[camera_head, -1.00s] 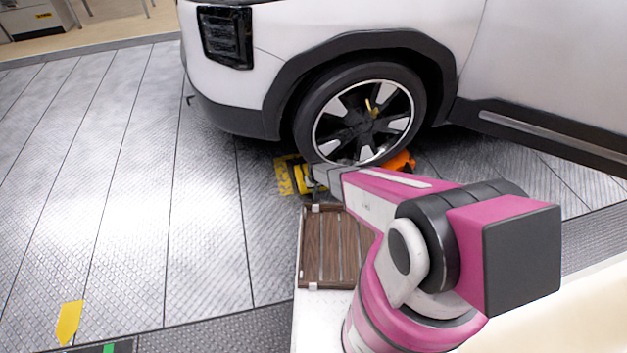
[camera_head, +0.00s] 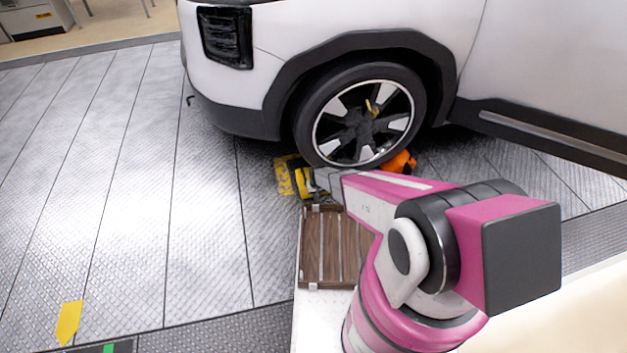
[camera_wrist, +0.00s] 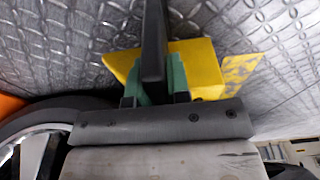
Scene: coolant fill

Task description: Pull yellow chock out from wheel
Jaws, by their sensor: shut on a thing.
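The yellow chock (camera_head: 303,181) is on the floor at the left side of the car's front wheel (camera_head: 362,115) in the head view. In the wrist view the yellow chock (camera_wrist: 203,68) shows behind my gripper's fingers, next to a worn yellow floor marking (camera_wrist: 240,68). My gripper (camera_wrist: 155,85) is low beside the wheel and shut on the chock; a dark upright bar between the green fingers hides part of the grip. In the head view my arm hides most of my gripper. A narrow gap seems to lie between chock and tyre, but contact cannot be told.
An orange chock (camera_head: 399,163) sits at the wheel's right side. A brown slatted tray (camera_head: 333,248) lies in front of the wheel, by my arm. The white car body (camera_head: 235,90) overhangs the wheel. Ribbed metal floor (camera_head: 130,170) to the left is clear.

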